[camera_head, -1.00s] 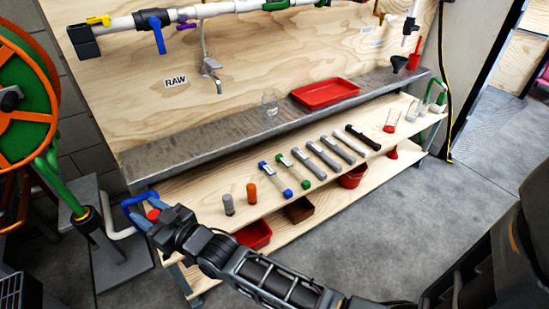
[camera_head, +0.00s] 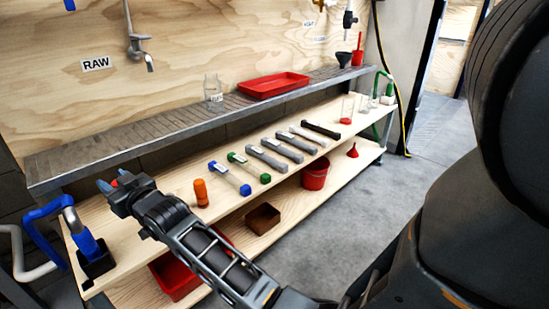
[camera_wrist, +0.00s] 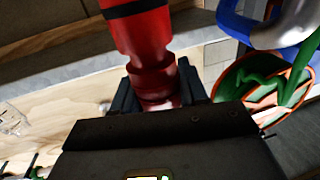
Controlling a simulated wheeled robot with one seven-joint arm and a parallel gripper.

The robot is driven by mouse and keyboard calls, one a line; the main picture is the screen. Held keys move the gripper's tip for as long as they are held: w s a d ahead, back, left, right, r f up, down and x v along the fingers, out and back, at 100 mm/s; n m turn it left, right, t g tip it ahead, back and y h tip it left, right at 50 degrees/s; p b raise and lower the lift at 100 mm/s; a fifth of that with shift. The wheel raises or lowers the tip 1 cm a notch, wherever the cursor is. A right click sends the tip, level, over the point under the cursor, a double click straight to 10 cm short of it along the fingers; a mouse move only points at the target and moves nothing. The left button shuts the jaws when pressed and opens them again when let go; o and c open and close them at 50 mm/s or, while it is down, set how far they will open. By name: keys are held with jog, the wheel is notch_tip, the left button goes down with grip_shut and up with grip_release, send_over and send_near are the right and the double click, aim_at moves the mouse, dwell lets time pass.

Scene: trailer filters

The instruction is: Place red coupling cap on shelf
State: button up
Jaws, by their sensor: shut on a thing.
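My gripper (camera_head: 112,186) is shut on the red coupling cap (camera_wrist: 142,40). The cap is a red cylinder with a black band, standing out beyond the dark fingers (camera_wrist: 158,90) in the wrist view. In the head view only a small red part of the cap (camera_head: 124,177) shows behind the gripper. The wooden shelf (camera_head: 140,245) runs below the metal ledge. My gripper is at its left end, seemingly above the board; the exact height is unclear.
On the shelf stand an orange cylinder (camera_head: 201,193), a blue-ended tool (camera_head: 229,178) and several more tools in a row. A blue bent pipe (camera_head: 82,235) is at the left end. The metal ledge (camera_head: 130,143) holds a red tray (camera_head: 274,86) and a clear bottle (camera_head: 213,92).

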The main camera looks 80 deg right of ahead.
jog(key=shift+d+f, duration=0.15)
jog(key=shift+d, duration=0.2)
notch_tip(320, 180, down, 10)
jog(key=b, duration=0.4)
jog(key=shift+f+b, duration=0.2)
jog(key=shift+b, duration=0.2)
jog(key=o, duration=1)
jog(key=shift+o, duration=0.2)
